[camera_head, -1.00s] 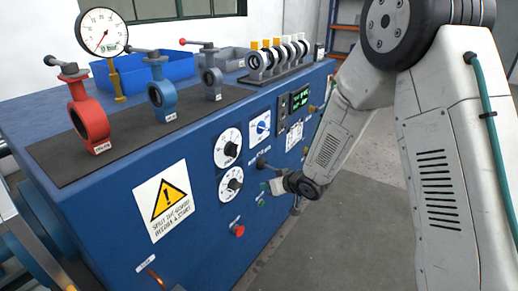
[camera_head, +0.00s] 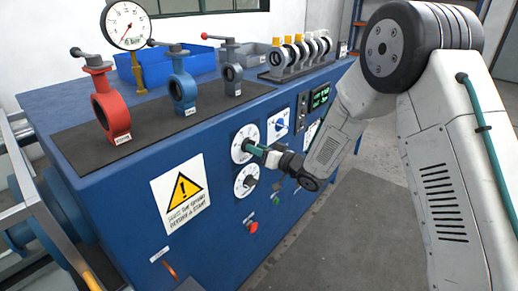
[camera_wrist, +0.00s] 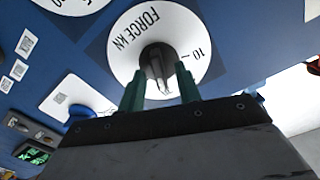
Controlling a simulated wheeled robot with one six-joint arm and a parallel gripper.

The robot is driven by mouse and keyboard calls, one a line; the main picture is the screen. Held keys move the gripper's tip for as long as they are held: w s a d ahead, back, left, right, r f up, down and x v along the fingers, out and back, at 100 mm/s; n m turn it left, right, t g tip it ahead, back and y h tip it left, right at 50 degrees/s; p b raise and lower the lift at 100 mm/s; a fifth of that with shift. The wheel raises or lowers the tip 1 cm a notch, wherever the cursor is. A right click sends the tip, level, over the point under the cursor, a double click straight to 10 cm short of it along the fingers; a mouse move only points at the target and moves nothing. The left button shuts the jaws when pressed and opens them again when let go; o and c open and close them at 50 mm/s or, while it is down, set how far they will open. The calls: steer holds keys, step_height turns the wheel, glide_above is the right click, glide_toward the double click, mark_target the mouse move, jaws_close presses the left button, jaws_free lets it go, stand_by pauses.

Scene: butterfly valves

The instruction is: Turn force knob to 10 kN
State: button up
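The force dial (camera_head: 245,143) is a white round plate, the upper of two on the blue cabinet's front. In the wrist view my gripper's green fingers (camera_wrist: 160,77) are apart, one on each side of the knob, with gaps visible. Contact with the knob is not clear.
A second white dial (camera_head: 246,180) sits just below, and a red button (camera_head: 251,226) lower down. A blue-and-white switch plate (camera_head: 278,125) and a green display (camera_head: 320,97) are to the right. Red (camera_head: 110,110) and blue (camera_head: 182,90) valves stand on top. The floor in front is clear.

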steer(key=shift+w+a, duration=0.25)
steer(key=shift+a, duration=0.1)
jaws_close()
steer(key=shift+d, duration=0.15)
